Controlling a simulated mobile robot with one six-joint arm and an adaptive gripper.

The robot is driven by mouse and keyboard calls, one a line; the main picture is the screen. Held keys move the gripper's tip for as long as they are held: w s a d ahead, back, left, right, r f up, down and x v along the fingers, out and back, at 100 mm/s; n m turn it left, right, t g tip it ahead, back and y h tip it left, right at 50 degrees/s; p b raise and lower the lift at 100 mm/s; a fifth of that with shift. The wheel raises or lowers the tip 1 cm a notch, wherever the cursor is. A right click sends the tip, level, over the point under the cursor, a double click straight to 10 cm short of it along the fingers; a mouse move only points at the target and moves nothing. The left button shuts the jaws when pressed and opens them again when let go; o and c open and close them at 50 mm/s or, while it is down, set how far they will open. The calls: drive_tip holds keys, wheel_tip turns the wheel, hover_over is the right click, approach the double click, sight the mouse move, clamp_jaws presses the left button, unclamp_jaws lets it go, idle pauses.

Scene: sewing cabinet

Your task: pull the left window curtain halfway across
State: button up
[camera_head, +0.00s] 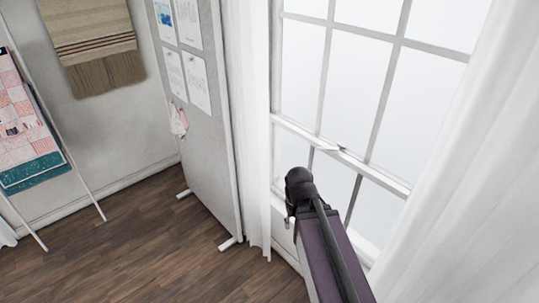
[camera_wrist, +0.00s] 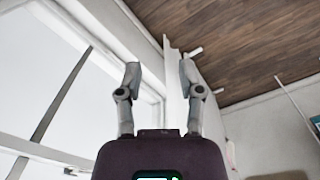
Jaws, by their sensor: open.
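The left window curtain (camera_head: 250,130) is a white, narrow, gathered strip hanging at the left side of the window, down to near the floor. In the wrist view the pale strip of this curtain (camera_wrist: 172,100) shows between the fingers, nearer the right one. My gripper (camera_wrist: 160,72) is open, its two grey fingers apart and pointing toward the curtain. I cannot tell whether the curtain lies within the jaws or beyond them. In the head view my arm reaches up from the bottom right in front of the window, and its fingers are mostly hidden.
The tall paned window (camera_head: 345,85) fills the middle right. The right curtain (camera_head: 465,210) hangs at the right edge. A grey pinboard (camera_head: 205,125) on white feet stands just left of the left curtain. A quilt rack (camera_head: 40,140) stands farther left. The wooden floor (camera_head: 140,240) between is clear.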

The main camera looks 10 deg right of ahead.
drive_tip(key=shift+o, duration=0.4)
drive_tip(key=w+d+r+m+t+h+p, duration=0.1)
drive_tip(key=w+r+m+t+h, duration=0.2)
drive_tip(key=w, duration=0.7)
drive_tip(key=w+r+m+t+h+p, duration=0.1)
drive_tip(key=w+r+m+t+h, duration=0.15)
drive_tip(key=w+r+h, duration=0.6)
drive_tip(key=w+a+r+m+t, duration=0.1)
drive_tip(key=w+a+r+t, duration=0.2)
drive_tip(key=w+a+r, duration=0.2)
drive_tip(key=w+a+r+m+t+h+p, duration=0.1)
drive_tip(key=w+a+r+m+t, duration=0.1)
drive_tip(key=w+a+r+t, duration=0.2)
drive_tip(key=w+a+r, duration=0.1)
drive_tip(key=w+a, duration=0.2)
drive_tip(key=w, duration=0.4)
drive_tip(key=shift+w+r, duration=0.2)
drive_tip(key=shift+w, duration=0.2)
drive_tip(key=shift+m+h, duration=0.25)
